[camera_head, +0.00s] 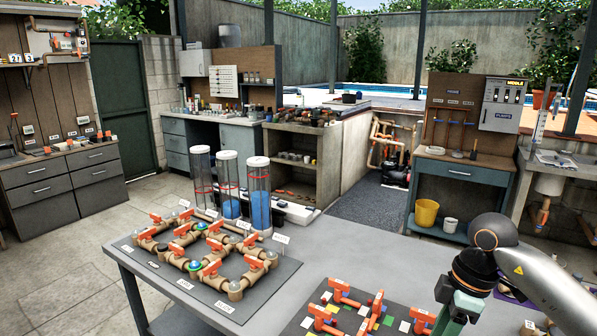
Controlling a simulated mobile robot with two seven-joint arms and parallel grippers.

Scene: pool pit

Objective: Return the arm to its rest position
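My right arm (545,277) comes in from the lower right. It rises to a dark, orange-ringed joint (492,232) and bends down through a black section (475,268) to a grey-green part (459,312) at the bottom edge. No fingertips of my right gripper show; the arm runs out of the picture below. My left arm and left gripper are not in view.
A grey table (335,255) lies in front, with a pipe-and-valve loop (212,270) on a dark mat and three clear cylinders (228,185) behind it. A board with orange-handled valves (345,310) lies left of my arm. Workbenches and cabinets stand beyond.

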